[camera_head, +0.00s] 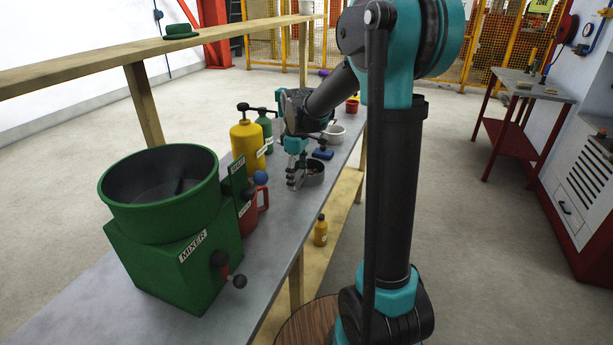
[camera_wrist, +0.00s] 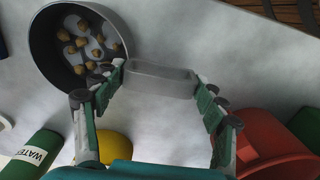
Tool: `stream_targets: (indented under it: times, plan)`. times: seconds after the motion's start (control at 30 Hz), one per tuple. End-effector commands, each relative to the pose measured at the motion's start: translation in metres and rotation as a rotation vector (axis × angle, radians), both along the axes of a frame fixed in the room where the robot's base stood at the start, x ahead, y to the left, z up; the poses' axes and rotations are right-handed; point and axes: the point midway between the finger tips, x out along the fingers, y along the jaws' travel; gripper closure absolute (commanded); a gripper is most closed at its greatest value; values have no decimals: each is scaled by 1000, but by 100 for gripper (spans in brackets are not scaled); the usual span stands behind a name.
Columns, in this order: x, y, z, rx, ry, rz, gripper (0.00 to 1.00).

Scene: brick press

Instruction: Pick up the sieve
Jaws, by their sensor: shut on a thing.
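The sieve (camera_head: 316,170) is a round dark pan on the grey bench, with small brown lumps in it. It also shows in the wrist view (camera_wrist: 44,62) at the upper left, with its round wall and the lumps inside. My gripper (camera_head: 299,181) is over the bench at the pan's near left side. In the wrist view its fingers (camera_wrist: 160,85) stand on either side of a grey block-like piece (camera_wrist: 160,78) beside the pan. The pan looks level on the bench.
A green mixer (camera_head: 165,265) fills the near bench. A yellow canister (camera_head: 244,150), a green bottle (camera_head: 265,125) and a red jug (camera_head: 263,198) stand left of my gripper. A blue object (camera_head: 322,154) and a white pot (camera_head: 335,134) lie beyond. A wooden shelf (camera_head: 110,68) runs above.

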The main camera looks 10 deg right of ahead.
Motion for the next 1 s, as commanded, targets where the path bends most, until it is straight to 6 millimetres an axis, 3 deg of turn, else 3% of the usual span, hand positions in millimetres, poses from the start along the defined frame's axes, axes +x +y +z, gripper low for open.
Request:
stream_targets:
  times: [0.03,0.27,0.67,1.0]
  plan:
    - [0,0,0,0,0,0,52]
    - [0,0,0,0,0,0,78]
    - [0,0,3,0,0,0,78]
    - [0,0,24,0,0,0,78]
